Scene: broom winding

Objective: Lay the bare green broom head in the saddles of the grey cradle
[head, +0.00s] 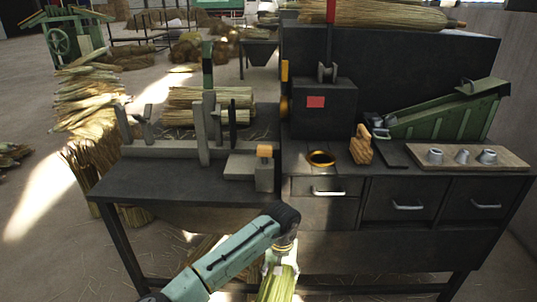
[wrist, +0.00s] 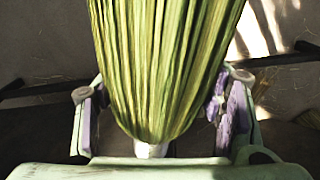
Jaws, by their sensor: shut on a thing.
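The green broom head (head: 277,289) hangs from my gripper (head: 284,268) in front of the bench, below the level of its top; its lower part runs out of the head view. In the wrist view the broom head (wrist: 160,65) lies between the fingers of my gripper (wrist: 160,112), its narrow pale end (wrist: 150,151) towards the palm and its straws spreading away. My gripper is shut on it. The grey cradle (head: 165,151) stands on the left part of the bench, with upright forked posts. Its saddles look empty, and it is apart from the broom head.
A grey block with an orange top (head: 265,172) stands at the cradle's right. Bundled straw (head: 180,105) lies behind the cradle. A dark machine (head: 325,108), a brass ring (head: 321,158) and a green sloped device (head: 445,115) stand further right. The bench's front left top (head: 170,187) is clear.

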